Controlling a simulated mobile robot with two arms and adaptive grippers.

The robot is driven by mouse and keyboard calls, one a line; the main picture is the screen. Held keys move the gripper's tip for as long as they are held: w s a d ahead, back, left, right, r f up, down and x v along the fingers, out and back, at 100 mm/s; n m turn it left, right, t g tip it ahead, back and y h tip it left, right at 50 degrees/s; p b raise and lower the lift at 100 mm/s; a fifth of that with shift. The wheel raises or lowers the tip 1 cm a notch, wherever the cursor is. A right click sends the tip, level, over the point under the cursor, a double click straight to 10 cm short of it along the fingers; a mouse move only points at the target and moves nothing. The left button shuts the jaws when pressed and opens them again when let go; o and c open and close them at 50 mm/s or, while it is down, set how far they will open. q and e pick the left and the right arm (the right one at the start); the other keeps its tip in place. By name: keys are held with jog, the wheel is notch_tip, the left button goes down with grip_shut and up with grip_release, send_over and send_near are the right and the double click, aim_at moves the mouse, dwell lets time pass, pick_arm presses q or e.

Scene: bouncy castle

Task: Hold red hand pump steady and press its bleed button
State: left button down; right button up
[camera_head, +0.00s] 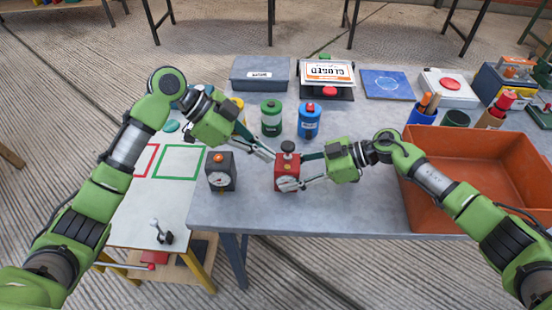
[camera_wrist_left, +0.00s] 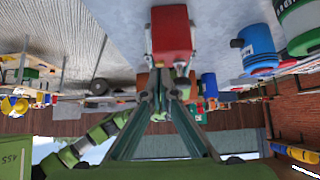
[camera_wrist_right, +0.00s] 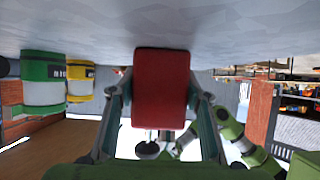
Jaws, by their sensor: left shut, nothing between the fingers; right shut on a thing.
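The red hand pump (camera_head: 287,173) stands upright at the front of the grey table, with a round white gauge on its front and a dark knob (camera_head: 288,147) on top. My right gripper (camera_head: 300,172) comes from the right and is shut on the pump; its fingers lie either side of the red body (camera_wrist_right: 161,88) in the right wrist view. My left gripper (camera_head: 271,156) is shut and empty, its tips at the pump's upper left. In the left wrist view the shut tips (camera_wrist_left: 165,82) are close to the red body (camera_wrist_left: 171,32); contact and the bleed button are unclear.
A dark pump (camera_head: 221,173) with an orange top stands just left. Green (camera_head: 271,118) and blue (camera_head: 308,120) canisters stand behind. A large orange bin (camera_head: 478,165) fills the table's right side.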

pick_arm(q)
jog(key=shift+d+v, duration=0.2)
jog(key=shift+v, duration=1.55)
jog(key=shift+r, duration=0.2)
pick_arm(e)
jog(key=o, duration=0.9)
